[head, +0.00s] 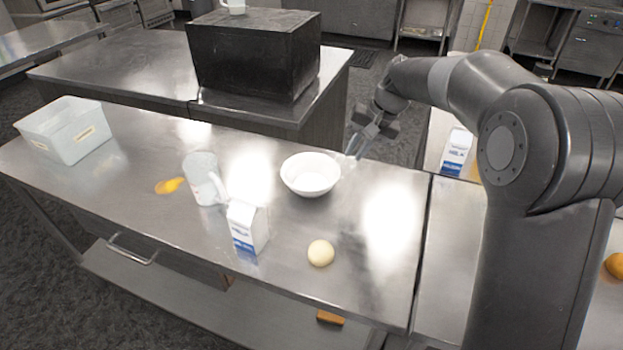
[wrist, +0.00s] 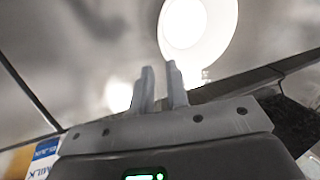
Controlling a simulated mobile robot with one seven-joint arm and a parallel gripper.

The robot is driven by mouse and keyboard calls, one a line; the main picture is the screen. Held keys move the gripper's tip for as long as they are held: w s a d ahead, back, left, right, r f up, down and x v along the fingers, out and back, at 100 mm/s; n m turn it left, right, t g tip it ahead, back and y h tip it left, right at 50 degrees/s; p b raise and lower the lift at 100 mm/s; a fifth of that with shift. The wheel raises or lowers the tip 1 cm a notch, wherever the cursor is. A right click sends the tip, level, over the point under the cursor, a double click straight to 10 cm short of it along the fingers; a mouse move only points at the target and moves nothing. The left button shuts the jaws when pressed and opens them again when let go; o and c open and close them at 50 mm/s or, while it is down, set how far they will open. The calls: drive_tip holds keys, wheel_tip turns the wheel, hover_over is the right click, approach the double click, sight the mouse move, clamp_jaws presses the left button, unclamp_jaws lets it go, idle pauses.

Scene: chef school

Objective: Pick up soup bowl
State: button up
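The white soup bowl (head: 310,174) stands upright on the steel table, towards its far edge. In the wrist view the bowl (wrist: 222,28) shows at the top, just beyond my fingertips and partly cut off by the frame. My gripper (head: 354,150) is just right of and above the bowl's right rim in the head view, pointing down and tilted. In the wrist view my gripper's two fingers (wrist: 160,68) stand apart with nothing between them. I cannot tell whether a fingertip touches the rim.
A milk carton (head: 247,226), a white pitcher-like container (head: 203,178), a pale round item (head: 321,253) and a yellow item (head: 170,185) share the table. A white bin (head: 66,131) is at the left. A black box (head: 253,55) stands on the counter behind.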

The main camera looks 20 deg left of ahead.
sight(333, 179)
drive_tip(key=x, duration=1.2)
drive_tip(key=shift+a+r, duration=0.1)
drive_tip(key=shift+a, duration=0.3)
drive_tip(key=shift+c, duration=0.4)
clamp_jaws()
drive_tip(key=shift+r, duration=0.2)
